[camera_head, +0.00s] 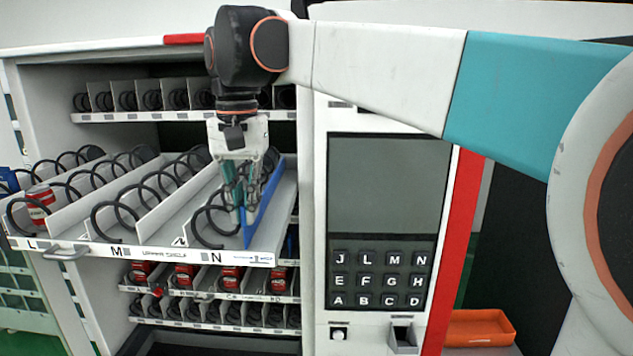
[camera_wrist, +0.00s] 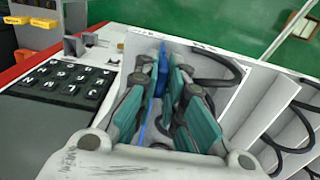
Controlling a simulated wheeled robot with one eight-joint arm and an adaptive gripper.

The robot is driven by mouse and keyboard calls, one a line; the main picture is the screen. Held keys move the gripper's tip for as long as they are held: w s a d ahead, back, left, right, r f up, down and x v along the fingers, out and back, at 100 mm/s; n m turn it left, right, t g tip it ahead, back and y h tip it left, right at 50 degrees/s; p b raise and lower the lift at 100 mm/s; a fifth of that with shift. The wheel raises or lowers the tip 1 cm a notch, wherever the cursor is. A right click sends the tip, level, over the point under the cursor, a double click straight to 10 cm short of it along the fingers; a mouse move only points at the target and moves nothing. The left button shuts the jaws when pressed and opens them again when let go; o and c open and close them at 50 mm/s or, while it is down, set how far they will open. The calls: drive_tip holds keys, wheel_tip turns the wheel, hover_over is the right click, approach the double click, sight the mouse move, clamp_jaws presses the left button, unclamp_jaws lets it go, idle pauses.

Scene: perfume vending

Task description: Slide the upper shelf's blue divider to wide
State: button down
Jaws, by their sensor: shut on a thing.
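The blue divider (camera_head: 266,205) stands upright near the right end of the pulled-out upper shelf (camera_head: 150,251), just right of the lane marked N. My gripper (camera_head: 241,200) comes down from above and is shut on the divider. In the wrist view my gripper (camera_wrist: 163,92) has its teal fingers on both sides of the blue divider (camera_wrist: 162,75). The divider's lower part is partly hidden by the fingers. Small blue marks show on the shelf's front edge close to the divider's front end.
Black spiral coils (camera_head: 120,215) and white dividers fill the shelf's left lanes. A red can (camera_head: 39,202) stands at the far left. The keypad panel (camera_head: 378,280) is right of the shelf. Lower shelves hold red items (camera_head: 232,277). An orange tray (camera_head: 480,328) is lower right.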

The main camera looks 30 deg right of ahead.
drive_tip(key=s+d, duration=0.2)
drive_tip(key=d, duration=0.1)
drive_tip(key=shift+s+d, duration=0.3)
drive_tip(key=shift+s, duration=0.1)
drive_tip(key=shift+w+a, duration=0.1)
drive_tip(key=shift+a, duration=0.05)
drive_tip(key=c, duration=1.7)
unclamp_jaws()
drive_tip(key=shift+d, duration=0.25)
drive_tip(key=shift+a, duration=0.1)
wheel_tip(320, 180, up, 12)
drive_tip(key=shift+r, duration=0.1)
